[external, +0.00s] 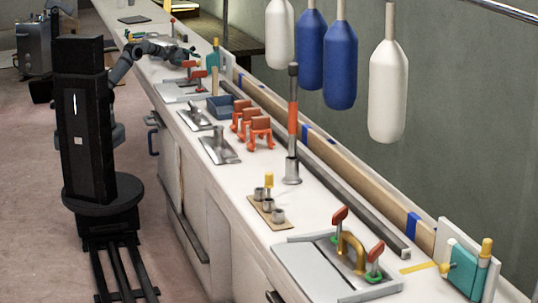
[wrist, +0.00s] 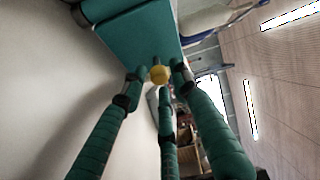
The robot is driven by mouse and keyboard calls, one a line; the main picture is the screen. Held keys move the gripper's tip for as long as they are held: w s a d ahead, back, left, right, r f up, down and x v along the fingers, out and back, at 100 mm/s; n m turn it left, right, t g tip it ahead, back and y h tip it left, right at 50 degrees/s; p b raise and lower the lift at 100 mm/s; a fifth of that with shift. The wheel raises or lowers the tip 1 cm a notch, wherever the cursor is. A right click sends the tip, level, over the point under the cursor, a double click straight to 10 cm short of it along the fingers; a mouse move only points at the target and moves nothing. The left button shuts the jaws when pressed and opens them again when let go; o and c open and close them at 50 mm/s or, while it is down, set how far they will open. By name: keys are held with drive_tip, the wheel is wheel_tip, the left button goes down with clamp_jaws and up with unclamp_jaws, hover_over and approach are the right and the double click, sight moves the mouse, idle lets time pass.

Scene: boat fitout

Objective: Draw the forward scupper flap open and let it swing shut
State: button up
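In the wrist view a teal flap (wrist: 140,35) fills the top, with a small round yellow knob (wrist: 159,74) on a short stem at its lower edge. My gripper (wrist: 160,78) has three green fingers reaching toward this knob. The fingertips stand apart around it, with small gaps at left and right; I see no firm contact. In the external view my gripper (external: 188,54) is small, at the far part of the counter, close to a teal flap (external: 213,60) on a white plate. Its fingers are too small to read there.
A second teal flap (external: 463,271) with yellow knobs stands at the near right end of the counter. A hatch (external: 305,272) with red-handled clamps, an upright post (external: 292,130), orange clamps (external: 260,131) and a blue bin (external: 220,106) line the counter (external: 320,203). Fenders (external: 388,90) hang above.

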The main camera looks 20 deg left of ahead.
drive_tip(key=shift+o, duration=0.8)
drive_tip(key=shift+w, duration=0.1)
drive_tip(key=shift+w+a, duration=0.1)
drive_tip(key=shift+a, duration=0.05)
drive_tip(key=v, duration=0.7)
drive_tip(key=shift+a, duration=0.15)
